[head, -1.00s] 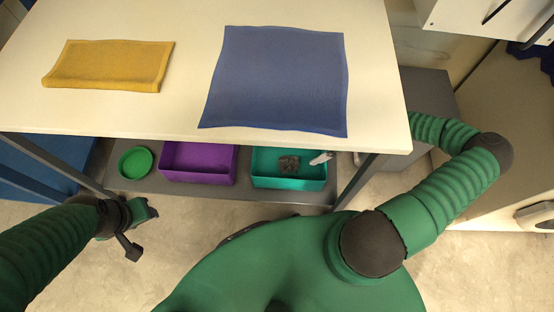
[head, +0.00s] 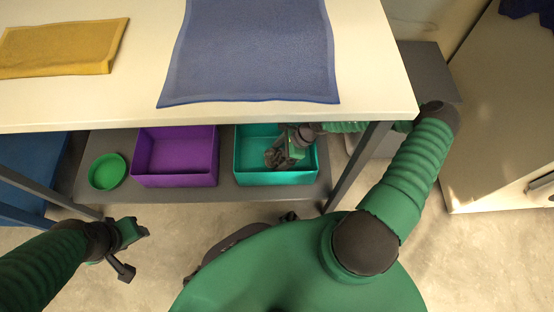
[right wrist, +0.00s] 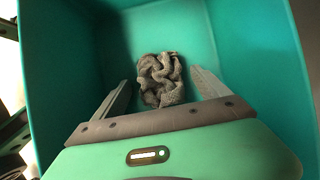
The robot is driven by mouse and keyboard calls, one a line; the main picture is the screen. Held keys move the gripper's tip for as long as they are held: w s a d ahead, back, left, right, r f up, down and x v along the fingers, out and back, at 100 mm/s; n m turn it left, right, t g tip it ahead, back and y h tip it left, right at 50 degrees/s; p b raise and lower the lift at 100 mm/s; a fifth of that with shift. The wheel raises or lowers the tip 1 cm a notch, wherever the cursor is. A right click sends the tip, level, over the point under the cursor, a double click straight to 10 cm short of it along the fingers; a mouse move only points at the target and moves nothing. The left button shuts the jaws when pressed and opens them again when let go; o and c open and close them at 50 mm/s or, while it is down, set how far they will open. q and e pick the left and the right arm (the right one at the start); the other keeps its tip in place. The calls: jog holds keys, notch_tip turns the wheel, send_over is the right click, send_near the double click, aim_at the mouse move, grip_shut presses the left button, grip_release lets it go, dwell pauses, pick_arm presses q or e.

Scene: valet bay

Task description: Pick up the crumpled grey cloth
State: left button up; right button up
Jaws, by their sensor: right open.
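The crumpled grey cloth (head: 273,158) lies in the teal bin (head: 276,179) on the shelf under the table. In the right wrist view, the cloth (right wrist: 161,82) rests as a small wrinkled heap on the bin floor, close to one wall. My right gripper (head: 284,156) reaches under the tabletop and into the bin. Its open fingers (right wrist: 161,78) stand on either side of the cloth, apart from it as seen. In the head view the gripper partly hides the cloth.
A purple bin (head: 175,180) and a green round dish (head: 107,172) stand left of the teal bin on the grey shelf (head: 240,192). The tabletop (head: 140,80) overhangs them, with a blue cloth (head: 255,55) and a yellow cloth (head: 62,48). A table leg (head: 357,165) stands right of the teal bin.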

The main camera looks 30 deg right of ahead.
jog(key=c, duration=1.5)
jog(key=shift+o, duration=0.2)
jog(key=shift+r, duration=0.1)
